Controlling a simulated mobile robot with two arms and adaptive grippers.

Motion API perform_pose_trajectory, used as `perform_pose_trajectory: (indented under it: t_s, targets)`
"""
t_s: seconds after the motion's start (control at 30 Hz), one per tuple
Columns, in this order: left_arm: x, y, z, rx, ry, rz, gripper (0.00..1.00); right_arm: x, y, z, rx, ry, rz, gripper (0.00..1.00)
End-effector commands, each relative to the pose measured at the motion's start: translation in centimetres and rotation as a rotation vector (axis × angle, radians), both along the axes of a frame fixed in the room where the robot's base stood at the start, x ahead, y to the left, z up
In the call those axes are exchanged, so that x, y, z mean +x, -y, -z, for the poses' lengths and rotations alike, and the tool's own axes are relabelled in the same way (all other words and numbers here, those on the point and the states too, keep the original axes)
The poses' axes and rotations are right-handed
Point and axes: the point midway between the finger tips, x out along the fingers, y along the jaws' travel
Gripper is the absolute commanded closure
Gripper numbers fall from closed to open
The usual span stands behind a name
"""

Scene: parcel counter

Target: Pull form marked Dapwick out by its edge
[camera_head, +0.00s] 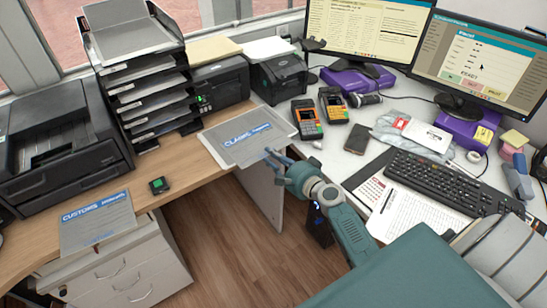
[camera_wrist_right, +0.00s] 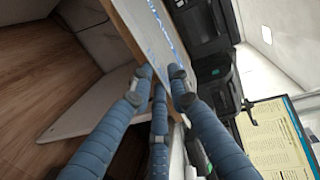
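A grey form with a blue "CLAIMS" heading (camera_head: 235,143) lies flat at the counter's end, its near edge at the counter corner. The smaller name beside its heading is too blurred to read. A second grey form, headed "CUSTOMS" (camera_head: 98,224), lies at the left front; its smaller name is also unclear. My right gripper (camera_head: 270,155) is at the near right edge of the claims form. In the wrist view its blue fingers (camera_wrist_right: 160,82) stand apart around the edge of the form (camera_wrist_right: 156,28), with no clear grip. My left gripper is out of view.
A black tray stack (camera_head: 150,95) and printers stand behind the forms. Card terminals (camera_head: 306,118), a phone (camera_head: 356,140) and a keyboard (camera_head: 440,182) are on the right desk. Open floor lies in front.

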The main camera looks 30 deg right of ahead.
Motion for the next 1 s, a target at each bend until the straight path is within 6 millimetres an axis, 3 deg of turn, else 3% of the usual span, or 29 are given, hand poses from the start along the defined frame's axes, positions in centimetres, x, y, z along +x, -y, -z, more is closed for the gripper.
perform_pose_trajectory:
  t_s: [0.03, 0.13, 0.5, 0.8, 1.0]
  targets:
    - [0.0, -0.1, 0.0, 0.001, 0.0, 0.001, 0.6, 0.0, 0.0, 0.0, 0.0, 0.0, 0.0, 0.83]
    - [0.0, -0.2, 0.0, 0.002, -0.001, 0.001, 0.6, 0.0, 0.0, 0.0, 0.0, 0.0, 0.0, 1.0]
    - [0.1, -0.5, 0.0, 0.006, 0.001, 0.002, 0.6, -0.1, 0.0, 0.1, 0.0, -0.001, 0.0, 1.0]
    - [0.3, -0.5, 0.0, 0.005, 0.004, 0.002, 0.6, -3.1, 0.4, -0.1, 0.0, -0.003, -0.001, 1.0]
    - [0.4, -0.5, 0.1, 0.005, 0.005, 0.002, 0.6, -3.9, 0.5, -0.3, 0.0, -0.002, -0.001, 1.0]
